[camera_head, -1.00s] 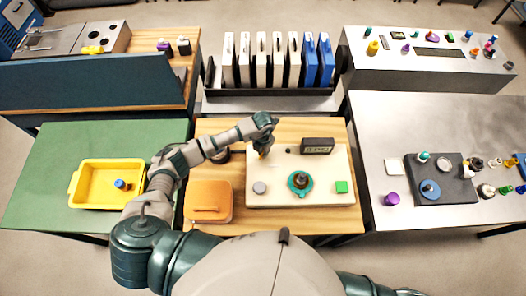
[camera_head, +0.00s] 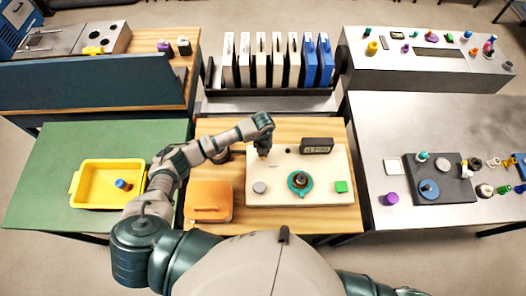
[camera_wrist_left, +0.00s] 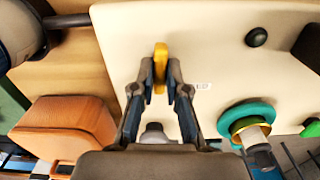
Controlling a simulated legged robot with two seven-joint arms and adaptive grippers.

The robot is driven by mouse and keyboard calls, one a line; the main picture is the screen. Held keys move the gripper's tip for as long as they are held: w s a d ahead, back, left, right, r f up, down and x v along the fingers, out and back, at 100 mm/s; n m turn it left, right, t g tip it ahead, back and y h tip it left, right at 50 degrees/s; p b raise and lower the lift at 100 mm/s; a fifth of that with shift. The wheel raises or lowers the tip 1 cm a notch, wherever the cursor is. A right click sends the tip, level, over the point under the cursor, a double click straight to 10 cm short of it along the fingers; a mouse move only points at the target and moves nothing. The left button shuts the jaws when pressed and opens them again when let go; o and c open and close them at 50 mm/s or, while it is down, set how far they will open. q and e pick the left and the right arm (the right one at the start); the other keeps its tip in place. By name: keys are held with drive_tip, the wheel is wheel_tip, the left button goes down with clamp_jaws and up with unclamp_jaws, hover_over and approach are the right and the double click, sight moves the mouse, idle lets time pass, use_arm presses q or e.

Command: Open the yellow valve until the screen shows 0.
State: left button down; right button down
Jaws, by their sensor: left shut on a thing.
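The yellow valve (camera_wrist_left: 160,62) is a narrow upright handle on a cream panel (camera_head: 326,168). My left gripper (camera_head: 263,154) comes down onto it near the panel's upper left. In the left wrist view the gripper's fingers (camera_wrist_left: 161,88) are shut on the valve, one on each side. In the head view the gripper mostly hides the valve, with only a bit of yellow at its tip. The small dark screen (camera_head: 317,146) stands at the panel's back right. Its pale characters are too small to read surely. My right gripper is not in view.
A yellow tray (camera_head: 76,184) lies further left.

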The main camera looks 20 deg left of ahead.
use_arm(q)
drive_tip(key=shift+w, duration=0.1)
drive_tip(key=c, duration=1.2)
unclamp_jaws()
wheel_tip(320, 180, up, 12)
drive_tip(key=shift+w+f, duration=0.1)
